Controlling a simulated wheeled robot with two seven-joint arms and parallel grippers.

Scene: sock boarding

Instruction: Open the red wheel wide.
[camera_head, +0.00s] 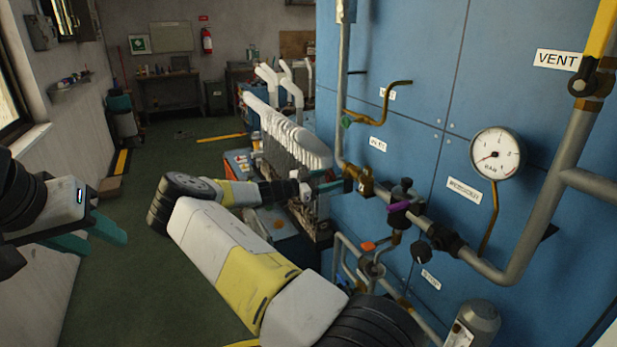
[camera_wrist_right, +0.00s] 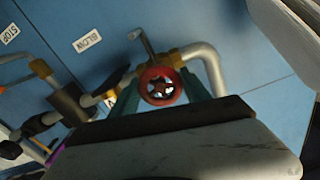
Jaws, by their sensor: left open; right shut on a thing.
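The red wheel (camera_wrist_right: 162,86) shows in the right wrist view as a small round handwheel with a dark, spoked centre. It sits on brass and grey pipework in front of the blue panel. My right gripper (camera_wrist_right: 164,90) has its teal fingers on either side of the wheel and is shut on it. In the head view my right gripper (camera_head: 330,185) reaches the pipe at the panel's left edge, and I cannot make out the red wheel there. My left gripper (camera_head: 102,237) is open and empty at the far left, away from the pipes.
The blue panel (camera_head: 420,120) carries a pressure gauge (camera_head: 497,153), labels and several valves. A purple handle (camera_head: 399,206) and an orange handle (camera_head: 368,246) are close to the right gripper. White sock forms (camera_head: 290,135) stand behind my right arm.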

